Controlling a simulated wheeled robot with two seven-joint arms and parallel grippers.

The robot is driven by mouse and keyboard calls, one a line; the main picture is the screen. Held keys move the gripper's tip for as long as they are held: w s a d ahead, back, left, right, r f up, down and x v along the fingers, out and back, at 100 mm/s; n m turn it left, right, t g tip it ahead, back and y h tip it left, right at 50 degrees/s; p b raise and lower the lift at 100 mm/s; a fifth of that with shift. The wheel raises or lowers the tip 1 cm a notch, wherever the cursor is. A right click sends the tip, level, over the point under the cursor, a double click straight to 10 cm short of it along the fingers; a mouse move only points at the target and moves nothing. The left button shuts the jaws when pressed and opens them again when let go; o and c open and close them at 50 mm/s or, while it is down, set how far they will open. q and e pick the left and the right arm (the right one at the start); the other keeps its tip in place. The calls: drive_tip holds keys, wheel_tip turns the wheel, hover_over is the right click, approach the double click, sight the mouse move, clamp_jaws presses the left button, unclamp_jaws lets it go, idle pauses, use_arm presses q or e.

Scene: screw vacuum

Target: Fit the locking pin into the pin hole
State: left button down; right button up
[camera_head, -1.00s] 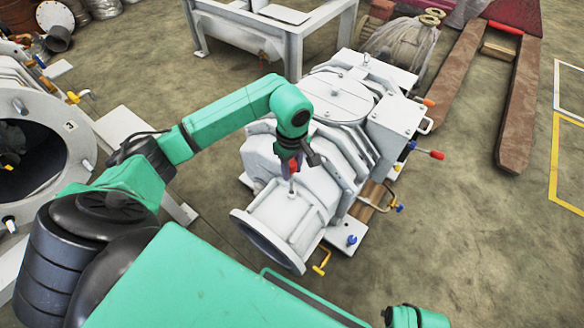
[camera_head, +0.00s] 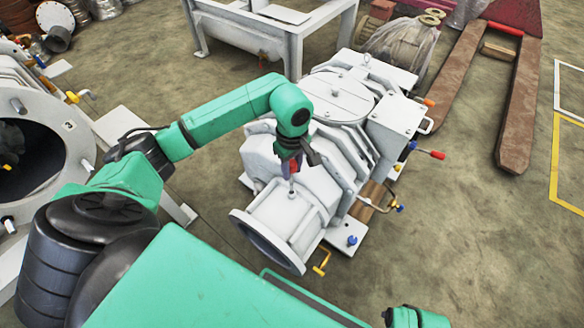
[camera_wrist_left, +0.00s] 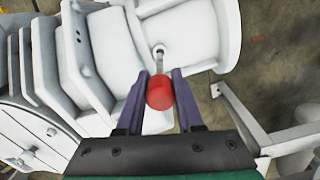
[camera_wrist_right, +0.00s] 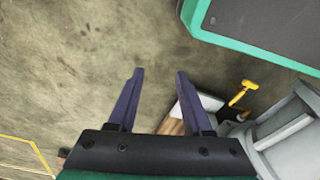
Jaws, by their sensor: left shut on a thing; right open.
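A red-headed locking pin (camera_wrist_left: 159,93) is held between the fingers of my left gripper (camera_wrist_left: 160,88) in the left wrist view. In the head view my left gripper (camera_head: 290,165) points down over the white vacuum machine (camera_head: 335,100), above its flanged pipe (camera_head: 283,220). A metal tip (camera_wrist_left: 158,50) shows beyond the red head, against the white pipe; I cannot tell how far it is in the pin hole. The hole itself is hidden. My right gripper (camera_wrist_right: 156,100) is open and empty over the floor in the right wrist view.
A yellow crank handle (camera_head: 321,262) and a blue knob (camera_head: 351,240) stand at the machine's near end. A red-tipped lever (camera_head: 437,155) juts out right. A pallet truck (camera_head: 520,110) is behind at right.

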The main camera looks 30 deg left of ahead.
sight(292, 191)
drive_tip(key=shift+w+a+r, duration=0.15)
drive_tip(key=shift+r, duration=0.3)
drive_tip(key=shift+w+a+r, duration=0.1)
drive_tip(key=shift+w+r, duration=0.05)
drive_tip(key=shift+r, duration=0.3)
use_arm(q)
drive_tip(key=shift+f+b, duration=0.95)
drive_tip(key=shift+f, duration=0.15)
use_arm(e)
drive_tip(key=shift+w+a+r, duration=0.15)
drive_tip(key=shift+w+r, duration=0.05)
drive_tip(key=shift+r, duration=0.45)
drive_tip(key=shift+w+a+r, duration=0.15)
drive_tip(key=shift+w+r, duration=0.1)
drive_tip(key=shift+r, duration=0.45)
drive_tip(key=shift+w+a+r, duration=0.15)
drive_tip(key=shift+w+r, duration=0.05)
drive_tip(key=shift+r, duration=0.45)
use_arm(q)
drive_tip(key=shift+f+b, duration=0.7)
drive_tip(key=shift+f, duration=0.1)
use_arm(e)
drive_tip(key=shift+w+a+r, duration=0.1)
drive_tip(key=shift+a+r, duration=0.05)
drive_tip(key=shift+r, duration=0.75)
drive_tip(key=shift+w+a+r, duration=0.1)
drive_tip(key=shift+r, duration=0.75)
